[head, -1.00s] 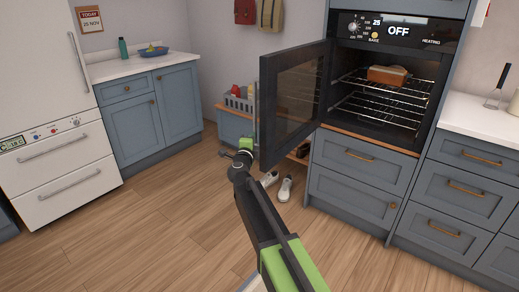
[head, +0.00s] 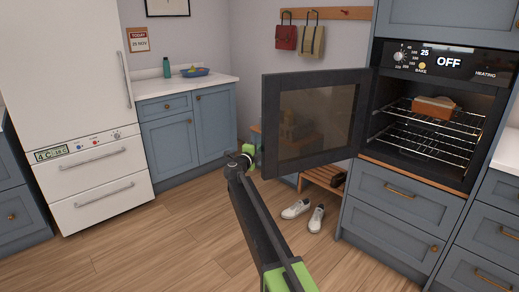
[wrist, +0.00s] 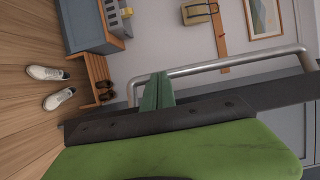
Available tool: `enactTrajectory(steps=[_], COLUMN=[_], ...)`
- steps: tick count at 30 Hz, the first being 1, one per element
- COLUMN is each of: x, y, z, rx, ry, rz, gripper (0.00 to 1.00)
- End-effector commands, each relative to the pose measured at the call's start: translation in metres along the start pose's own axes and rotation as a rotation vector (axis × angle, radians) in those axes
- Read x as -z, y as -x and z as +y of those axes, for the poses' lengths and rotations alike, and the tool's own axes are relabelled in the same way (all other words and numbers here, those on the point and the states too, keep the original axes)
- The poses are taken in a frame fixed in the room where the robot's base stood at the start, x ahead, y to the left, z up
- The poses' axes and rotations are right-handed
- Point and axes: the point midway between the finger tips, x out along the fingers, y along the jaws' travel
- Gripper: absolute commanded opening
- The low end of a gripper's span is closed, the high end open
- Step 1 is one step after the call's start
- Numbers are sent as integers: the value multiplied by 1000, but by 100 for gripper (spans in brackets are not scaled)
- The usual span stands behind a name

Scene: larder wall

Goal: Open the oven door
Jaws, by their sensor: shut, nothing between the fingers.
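The oven door (head: 314,119) is dark with a glass window. It stands wide open, swung out to the left of the oven (head: 432,115), and I see its inner face in the head view. My gripper (head: 248,152), with green fingers, is beside the door's free left edge, near its lower corner. In the wrist view, the shut, empty green fingertips (wrist: 157,91) overlap the metal handle bar (wrist: 225,64) near its bent end. I cannot tell whether they touch it. The handle is hidden in the head view.
A loaf tin (head: 434,108) sits on the oven's upper rack. White shoes (head: 296,209) lie on the floor by a low wooden bench (head: 322,178). A white fridge (head: 65,75) stands at the left. The wooden floor (head: 190,240) in front is clear.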

Motion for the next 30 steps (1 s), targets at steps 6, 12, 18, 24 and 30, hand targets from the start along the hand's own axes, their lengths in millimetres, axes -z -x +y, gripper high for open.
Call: enactTrajectory(steps=[6, 12, 18, 24, 30], x=[8, 9, 7, 5, 2], y=[-4, 5, 55, 113, 156], z=[0, 0, 0, 0, 0], rx=[1, 1, 1, 1, 1], ry=[1, 1, 1, 1, 1], rz=[14, 14, 6, 4, 1], gripper=[0, 0, 0, 0, 0])
